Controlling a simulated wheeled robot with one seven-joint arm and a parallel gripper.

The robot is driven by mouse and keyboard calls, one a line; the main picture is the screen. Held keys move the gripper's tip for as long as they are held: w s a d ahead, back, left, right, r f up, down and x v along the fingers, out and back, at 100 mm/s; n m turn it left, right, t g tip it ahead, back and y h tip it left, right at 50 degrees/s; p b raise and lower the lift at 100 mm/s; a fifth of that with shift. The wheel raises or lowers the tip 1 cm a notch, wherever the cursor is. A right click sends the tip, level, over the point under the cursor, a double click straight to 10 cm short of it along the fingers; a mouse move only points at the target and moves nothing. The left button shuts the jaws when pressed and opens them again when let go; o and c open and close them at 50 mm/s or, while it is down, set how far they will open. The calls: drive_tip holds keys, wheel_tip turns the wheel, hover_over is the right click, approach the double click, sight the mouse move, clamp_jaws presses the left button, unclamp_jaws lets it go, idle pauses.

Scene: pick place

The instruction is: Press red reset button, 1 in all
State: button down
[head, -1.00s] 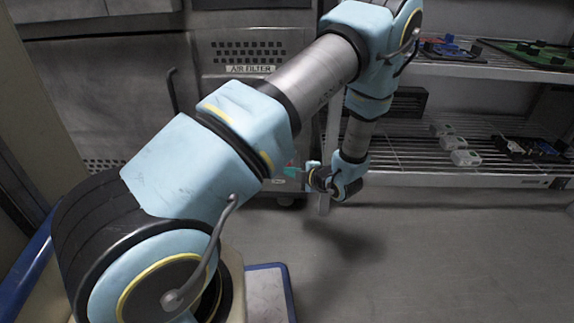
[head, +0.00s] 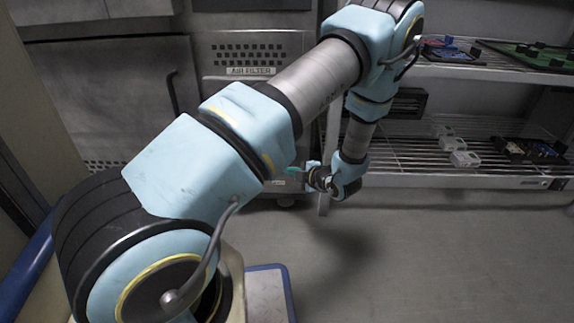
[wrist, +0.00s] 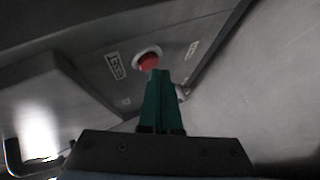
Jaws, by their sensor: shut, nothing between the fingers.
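The red reset button (wrist: 148,61) sits in a pale ring on a grey panel in the wrist view, beside a label reading RESET. My gripper (wrist: 157,74) has green fingers that are shut with nothing between them. In the picture its fingertips lie just below the button and overlap its lower edge; I cannot tell whether they touch it. In the head view my gripper (head: 292,171) is low in front of the cabinet marked AIR FILTER (head: 205,110). The button cannot be made out in the head view.
A wire shelf (head: 430,178) with small white and dark devices stands to the right of my arm. An upper shelf (head: 465,70) holds boards. The grey floor (head: 440,260) in front is clear. A blue-rimmed platform (head: 265,290) lies at the bottom.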

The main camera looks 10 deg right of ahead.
drive_tip(key=shift+w, duration=0.5)
idle(0.7)
drive_tip(key=shift+s, duration=0.1)
drive_tip(key=shift+s+a+p, duration=0.1)
drive_tip(key=shift+s+p, duration=0.6)
drive_tip(key=shift+s, duration=0.05)
drive_tip(key=shift+s+a+p, duration=0.25)
drive_tip(key=shift+s+p, duration=0.35)
drive_tip(key=shift+s, duration=0.65)
drive_tip(key=shift+s+a+p, duration=0.2)
drive_tip(key=shift+s+p, duration=0.35)
drive_tip(key=shift+s, duration=0.65)
